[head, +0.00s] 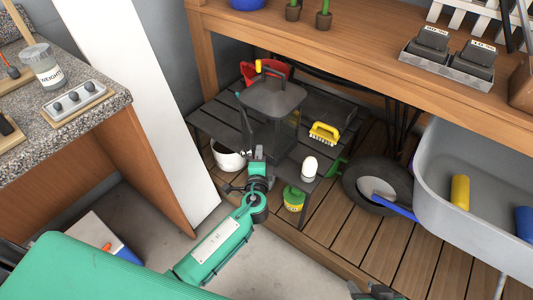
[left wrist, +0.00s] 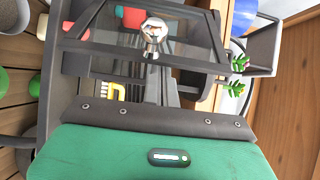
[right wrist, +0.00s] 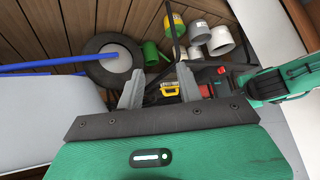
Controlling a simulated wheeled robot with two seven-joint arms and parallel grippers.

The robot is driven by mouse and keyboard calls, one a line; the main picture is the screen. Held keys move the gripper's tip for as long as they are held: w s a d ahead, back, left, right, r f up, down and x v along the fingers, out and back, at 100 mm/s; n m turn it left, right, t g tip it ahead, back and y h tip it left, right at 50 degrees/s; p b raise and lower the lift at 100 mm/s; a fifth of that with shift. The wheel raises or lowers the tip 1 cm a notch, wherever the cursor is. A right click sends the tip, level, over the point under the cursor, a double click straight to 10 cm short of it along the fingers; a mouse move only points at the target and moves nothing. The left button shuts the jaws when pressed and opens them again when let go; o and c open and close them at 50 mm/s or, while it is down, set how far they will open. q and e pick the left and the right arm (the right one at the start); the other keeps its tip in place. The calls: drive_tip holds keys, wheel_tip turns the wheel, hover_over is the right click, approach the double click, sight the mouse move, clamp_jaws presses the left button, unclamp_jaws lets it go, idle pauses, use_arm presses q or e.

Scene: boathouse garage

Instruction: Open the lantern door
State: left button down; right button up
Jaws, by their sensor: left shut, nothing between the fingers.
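In the left wrist view, a dark frame with a glass pane (left wrist: 100,42) and a round shiny silver knob (left wrist: 154,32) fill the upper middle. My left gripper (left wrist: 152,75) is shut and empty, its tips just below the knob; contact is unclear. My right gripper (right wrist: 158,88) is open and empty, away from the lantern.
The bench edge overhangs.

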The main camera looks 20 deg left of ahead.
sight(243, 153)
use_arm(q)
drive_tip(key=shift+s+a, duration=0.1)
drive_tip(key=shift+a, duration=0.1)
idle(0.3)
